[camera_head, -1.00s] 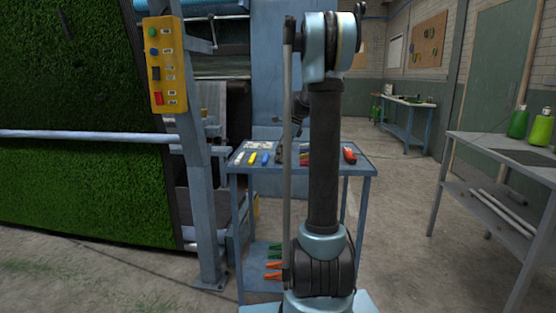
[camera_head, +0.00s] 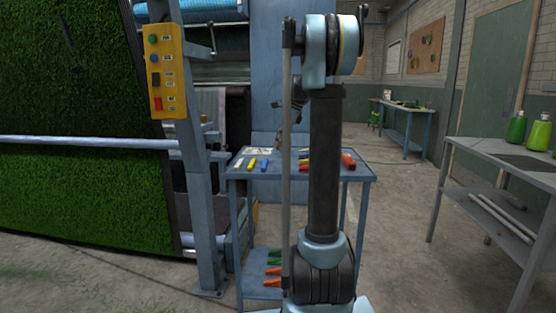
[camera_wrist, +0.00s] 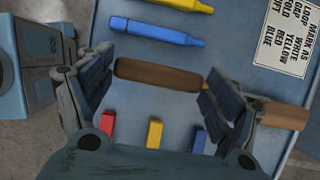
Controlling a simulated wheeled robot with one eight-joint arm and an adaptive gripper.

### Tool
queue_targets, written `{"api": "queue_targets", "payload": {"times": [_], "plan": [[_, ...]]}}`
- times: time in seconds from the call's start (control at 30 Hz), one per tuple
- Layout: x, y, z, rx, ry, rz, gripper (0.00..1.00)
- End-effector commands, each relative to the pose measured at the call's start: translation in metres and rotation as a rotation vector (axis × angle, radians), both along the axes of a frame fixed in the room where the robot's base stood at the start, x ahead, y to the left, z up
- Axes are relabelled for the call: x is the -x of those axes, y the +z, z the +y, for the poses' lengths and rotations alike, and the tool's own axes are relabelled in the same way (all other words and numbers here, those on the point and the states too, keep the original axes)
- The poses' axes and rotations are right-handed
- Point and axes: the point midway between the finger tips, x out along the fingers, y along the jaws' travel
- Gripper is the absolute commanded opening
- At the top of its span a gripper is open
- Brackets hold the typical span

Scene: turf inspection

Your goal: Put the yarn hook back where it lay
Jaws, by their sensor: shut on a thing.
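My gripper (camera_wrist: 160,85) spans a brown wooden handle, the yarn hook (camera_wrist: 160,74), which lies crosswise between its fingers. Its metal part cannot be made out. A brown wooden piece (camera_wrist: 287,115) shows beyond the right finger; I cannot tell whether it belongs to the same tool. Below the gripper is the blue cart top (camera_wrist: 100,20). In the head view my gripper (camera_head: 279,140) hangs low over the back of the cart (camera_head: 235,175), partly hidden by my arm. The exact gap between the hook and the cart top is unclear.
A blue marker (camera_wrist: 155,32) and a yellow marker (camera_wrist: 185,4) lie beside a printed label (camera_wrist: 285,35). Red (camera_wrist: 108,125), yellow (camera_wrist: 154,133) and blue (camera_wrist: 198,140) pieces lie on the other side. A post with a yellow control box (camera_head: 166,70) stands left of the cart.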

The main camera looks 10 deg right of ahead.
Motion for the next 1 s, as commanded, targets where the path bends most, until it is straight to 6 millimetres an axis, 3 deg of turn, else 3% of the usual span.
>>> {"api": "queue_targets", "payload": {"times": [0.2,0.47,0.7,1.0], "plan": [[0.000,-0.033,0.000,0.000,0.000,0.000,0.55],[0.000,-0.050,0.000,0.000,0.000,0.000,0.55],[0.000,-0.080,0.000,0.000,0.000,0.000,0.55],[0.000,-0.082,0.000,0.000,0.000,0.000,0.55]]}}
